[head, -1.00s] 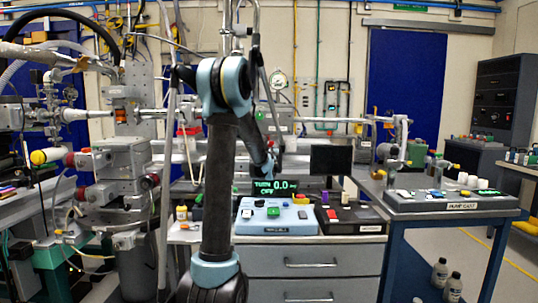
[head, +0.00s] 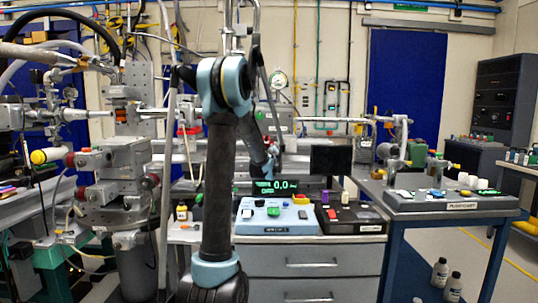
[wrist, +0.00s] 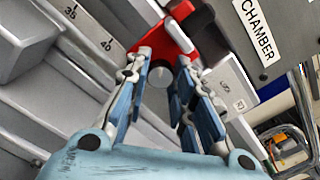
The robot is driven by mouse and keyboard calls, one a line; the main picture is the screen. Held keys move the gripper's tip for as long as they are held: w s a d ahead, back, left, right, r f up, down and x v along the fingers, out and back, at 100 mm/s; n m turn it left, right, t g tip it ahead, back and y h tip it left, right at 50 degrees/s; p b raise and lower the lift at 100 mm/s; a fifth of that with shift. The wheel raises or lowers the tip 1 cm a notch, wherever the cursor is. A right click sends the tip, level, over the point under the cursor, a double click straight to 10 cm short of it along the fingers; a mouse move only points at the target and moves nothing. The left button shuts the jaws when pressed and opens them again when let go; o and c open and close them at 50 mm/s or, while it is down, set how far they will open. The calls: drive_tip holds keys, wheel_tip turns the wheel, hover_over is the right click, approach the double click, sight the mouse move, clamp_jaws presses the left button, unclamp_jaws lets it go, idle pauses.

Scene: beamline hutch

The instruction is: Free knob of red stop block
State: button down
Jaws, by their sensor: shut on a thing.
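In the wrist view, the red stop block (wrist: 168,38) sits on a grey rail marked with a scale. A small round grey knob (wrist: 160,76) is on its near side. My gripper (wrist: 161,66) has one finger on each side of the knob and is shut on it. The finger pads partly hide where they touch the knob. In the head view my arm stands in the middle of the picture, and I cannot make out the fingertips, the knob or the block there.
A dark rounded part (wrist: 206,40) and a grey box labelled CHAMBER (wrist: 285,75) are close to the right of the block in the wrist view. In the head view a bench with drawers (head: 310,262) carries a green-lit display (head: 278,187) and a light blue control box (head: 275,218).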

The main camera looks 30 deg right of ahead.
drive_tip(key=shift+s+n, duration=0.1)
drive_tip(key=shift+n, duration=0.5)
drive_tip(key=c, duration=1.4)
unclamp_jaws()
drive_tip(key=shift+o, duration=0.2)
drive_tip(key=v, duration=1.2)
drive_tip(key=shift+f, duration=0.15)
